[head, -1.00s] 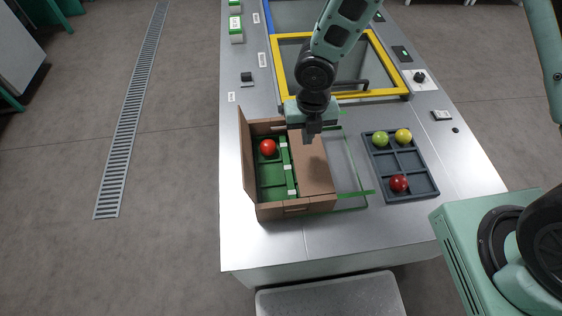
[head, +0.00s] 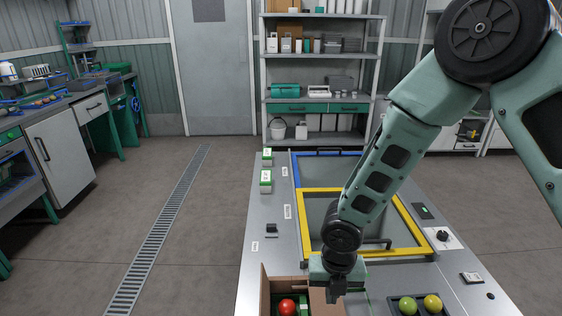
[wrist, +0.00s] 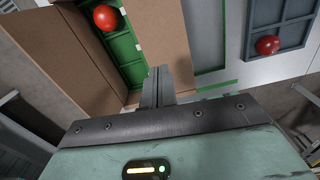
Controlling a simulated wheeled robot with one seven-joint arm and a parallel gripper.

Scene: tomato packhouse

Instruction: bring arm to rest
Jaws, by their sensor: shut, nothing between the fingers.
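My gripper (head: 335,296) hangs above the right flap of a brown cardboard box, near the front of the metal bench. Its fingers are together with nothing between them; the wrist view shows them closed (wrist: 158,85) in front of the box. The cardboard box (head: 266,292) is cut off at the bottom of the head view. It holds a red tomato (head: 287,306) on a green insert, and the same tomato shows in the wrist view (wrist: 105,18). My arm stretches down from the upper right.
A dark divided tray (head: 396,300) right of the box holds a green tomato (head: 408,305) and a yellow tomato (head: 432,303). A dark red tomato (wrist: 267,45) lies in it in the wrist view. A yellow-framed panel (head: 305,220) lies behind. Shelves (head: 320,95) stand at the back.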

